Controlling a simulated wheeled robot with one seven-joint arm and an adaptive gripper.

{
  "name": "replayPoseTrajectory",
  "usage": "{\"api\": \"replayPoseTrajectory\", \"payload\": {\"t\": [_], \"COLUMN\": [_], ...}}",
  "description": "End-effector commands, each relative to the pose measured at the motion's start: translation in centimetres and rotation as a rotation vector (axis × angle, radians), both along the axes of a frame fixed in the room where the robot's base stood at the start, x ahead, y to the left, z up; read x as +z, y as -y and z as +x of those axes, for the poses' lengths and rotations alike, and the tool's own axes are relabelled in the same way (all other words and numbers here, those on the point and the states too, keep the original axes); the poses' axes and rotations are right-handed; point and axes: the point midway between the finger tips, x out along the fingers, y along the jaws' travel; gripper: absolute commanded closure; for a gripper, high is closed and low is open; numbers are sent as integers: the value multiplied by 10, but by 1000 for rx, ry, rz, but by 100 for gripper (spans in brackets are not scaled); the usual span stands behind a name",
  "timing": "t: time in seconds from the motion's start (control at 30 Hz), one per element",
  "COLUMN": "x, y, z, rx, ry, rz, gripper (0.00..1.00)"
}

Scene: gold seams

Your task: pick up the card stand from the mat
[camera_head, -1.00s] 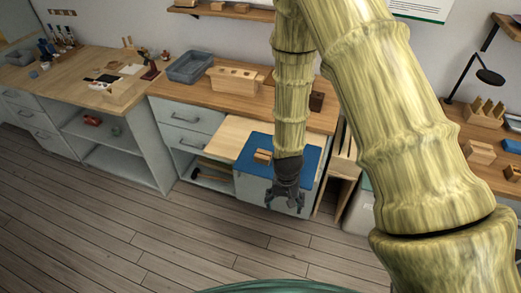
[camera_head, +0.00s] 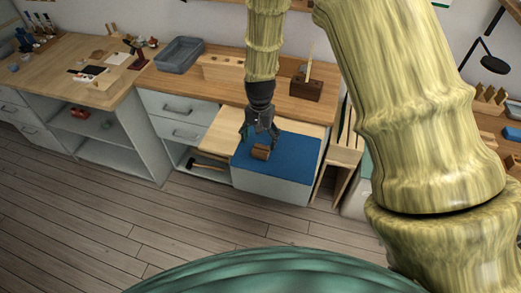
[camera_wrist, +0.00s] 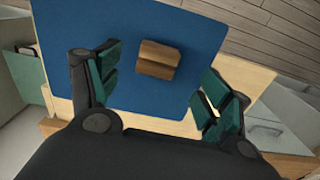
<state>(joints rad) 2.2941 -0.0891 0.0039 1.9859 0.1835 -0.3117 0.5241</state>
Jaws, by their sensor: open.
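The card stand (camera_head: 260,152) is a small brown wooden block. It lies on the blue mat (camera_head: 295,158), which covers part of a pulled-out wooden board. My gripper (camera_head: 261,140) points down just above and behind the card stand in the head view. In the wrist view the card stand (camera_wrist: 158,59) shows beyond and between the two green-padded fingers of my gripper (camera_wrist: 157,85), apart from both. The fingers are open and empty. The blue mat (camera_wrist: 80,25) fills the middle of the wrist view.
A wooden block with holes (camera_head: 222,68) and a grey tray (camera_head: 180,54) stand on the workbench behind. A dark wooden block (camera_head: 306,88) stands there to the right. A hammer (camera_head: 206,163) lies on the shelf left of the mat. The mat around the card stand is clear.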

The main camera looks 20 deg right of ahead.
Motion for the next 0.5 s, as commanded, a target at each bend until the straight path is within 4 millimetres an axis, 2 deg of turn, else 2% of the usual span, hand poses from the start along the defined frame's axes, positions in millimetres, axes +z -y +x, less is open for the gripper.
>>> {"api": "replayPoseTrajectory", "payload": {"t": [0.2,0.5], "x": [-15,-25], "y": [-1,-1], "z": [0,1], "rx": [2,3], "ry": [-1,-1], "rz": [1,1], "gripper": [21,21]}}
